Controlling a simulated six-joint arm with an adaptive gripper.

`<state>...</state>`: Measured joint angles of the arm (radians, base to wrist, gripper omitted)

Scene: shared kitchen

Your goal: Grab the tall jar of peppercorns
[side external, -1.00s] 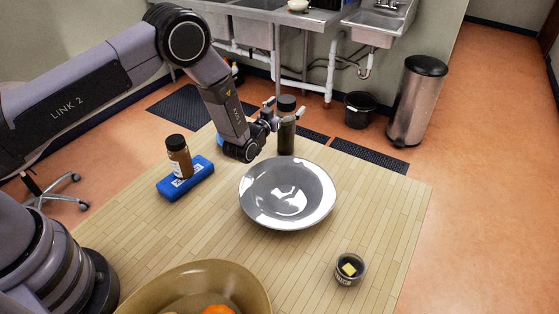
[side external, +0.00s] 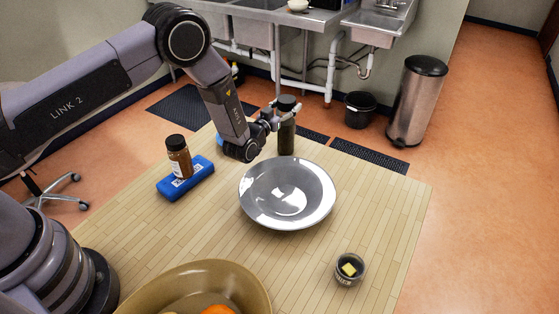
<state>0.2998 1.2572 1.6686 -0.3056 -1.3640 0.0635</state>
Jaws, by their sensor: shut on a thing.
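The tall jar of peppercorns (side external: 287,135) is a dark, narrow jar with a black lid. It stands upright at the far edge of the wooden table, behind the grey bowl. My gripper (side external: 285,110) is at the jar's upper part, reaching from the left, with its fingers around it just below the lid. It is shut on the jar.
A shiny grey bowl (side external: 262,199) sits just in front of the jar. A brown jar with a black lid (side external: 179,160) stands on a blue box (side external: 186,181) to the left. A small cup (side external: 350,270) and a tan bowl (side external: 257,283) are nearer.

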